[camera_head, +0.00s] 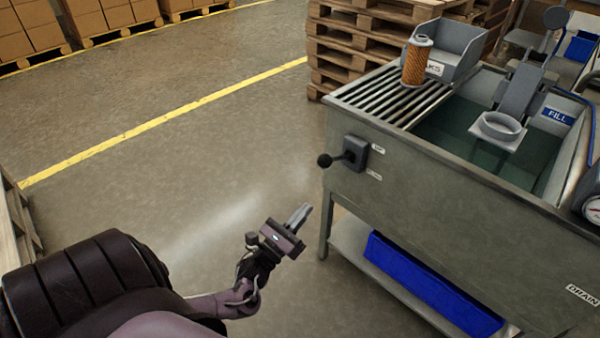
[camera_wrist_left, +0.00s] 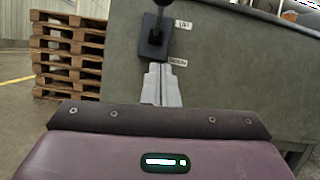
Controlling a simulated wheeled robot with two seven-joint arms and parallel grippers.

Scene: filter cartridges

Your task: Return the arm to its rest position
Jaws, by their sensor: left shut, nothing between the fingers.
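My left gripper (camera_head: 301,214) is shut and empty. It hangs over the open floor to the left of the grey tank, apart from it. In the left wrist view its closed fingers (camera_wrist_left: 161,86) point toward the tank's side, with the black lever (camera_wrist_left: 156,30) and its switch box beyond them. In the head view that lever (camera_head: 340,157) sits on the tank wall, above and to the right of the gripper. My right gripper is in neither view.
The tank (camera_head: 430,200) fills the right side. An orange filter cartridge (camera_head: 417,62) stands on its slatted rack (camera_head: 375,97) beside a grey bin (camera_head: 460,45). A blue bin (camera_head: 430,290) is on the lower shelf. Pallets (camera_head: 340,50) stand behind.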

